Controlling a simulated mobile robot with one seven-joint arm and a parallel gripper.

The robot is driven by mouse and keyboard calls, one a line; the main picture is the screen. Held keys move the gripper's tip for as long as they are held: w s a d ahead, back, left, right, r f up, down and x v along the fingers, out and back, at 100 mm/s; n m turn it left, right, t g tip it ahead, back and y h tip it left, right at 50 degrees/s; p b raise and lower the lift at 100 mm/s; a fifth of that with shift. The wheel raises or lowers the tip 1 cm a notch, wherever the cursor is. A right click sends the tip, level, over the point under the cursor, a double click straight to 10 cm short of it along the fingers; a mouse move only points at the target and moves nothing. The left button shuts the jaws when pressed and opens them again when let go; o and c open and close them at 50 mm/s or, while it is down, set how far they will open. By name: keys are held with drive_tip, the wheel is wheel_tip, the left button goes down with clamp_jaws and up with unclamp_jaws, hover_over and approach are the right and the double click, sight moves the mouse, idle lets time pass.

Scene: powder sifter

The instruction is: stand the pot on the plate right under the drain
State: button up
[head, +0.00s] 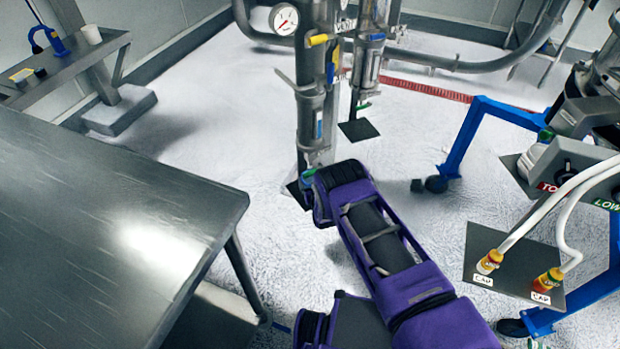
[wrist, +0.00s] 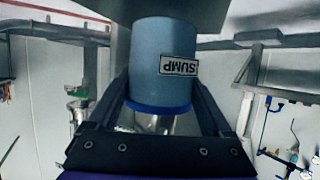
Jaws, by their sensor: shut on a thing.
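In the wrist view, a blue-grey pot (wrist: 162,50) with a SUMP label and a darker blue rim (wrist: 158,107) is between my gripper's (wrist: 165,82) two dark fingers, which are shut on it. A shiny metal piece (wrist: 155,124) shows at the rim. A dark flat slab (wrist: 165,8) lies at the pot's other end; I cannot tell if they touch. In the head view, my gripper (head: 308,180) is low at the foot of the steel column (head: 312,125), beside a black plate (head: 297,195). My arm hides most of the pot and plate there.
A second black plate (head: 358,131) lies behind the column. A steel table (head: 100,230) fills the left. A blue wheeled frame (head: 460,140) and a dark panel with yellow caps (head: 510,268) stand at the right. White floor (head: 220,90) is clear behind the table.

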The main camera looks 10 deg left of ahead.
drive_tip(key=w, duration=0.1)
drive_tip(key=w+a+b, duration=0.1)
drive_tip(key=w, duration=0.1)
drive_tip(key=shift+a+f, duration=0.1)
drive_tip(key=shift+a, duration=0.15)
drive_tip(key=shift+w+f+b, duration=0.25)
drive_tip(key=shift+f+b, duration=0.05)
drive_tip(key=shift+f, duration=0.35)
drive_tip(key=o, duration=1.1)
drive_tip(key=shift+f, duration=0.15)
drive_tip(key=shift+o, duration=0.2)
